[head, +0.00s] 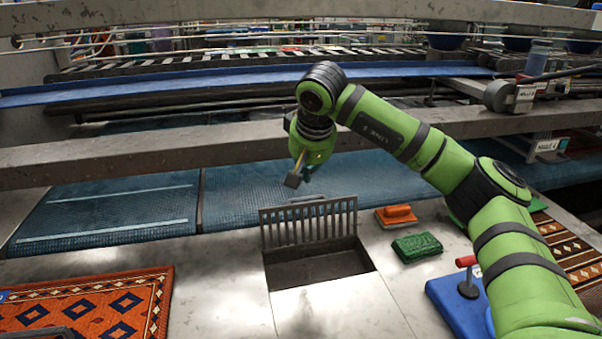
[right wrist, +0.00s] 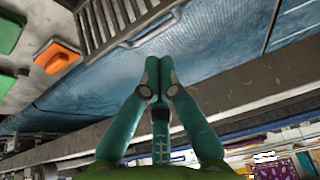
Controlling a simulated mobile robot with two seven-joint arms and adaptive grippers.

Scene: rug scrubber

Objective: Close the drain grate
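The drain grate (head: 309,222) is a grey slatted panel. It stands raised, nearly upright, at the back edge of the open rectangular drain (head: 318,266) in the metal floor. A bar handle (head: 307,199) runs along its top edge. In the right wrist view the grate (right wrist: 112,22) and its handle (right wrist: 152,30) show at the top. My right gripper (head: 300,177) is above and behind the grate, apart from it. In the right wrist view its fingertips (right wrist: 159,68) meet, with nothing seen between them. My left gripper is not in view.
A patterned rug (head: 95,305) lies left. A grey beam (head: 150,148) crosses behind. Floor before the drain is clear.

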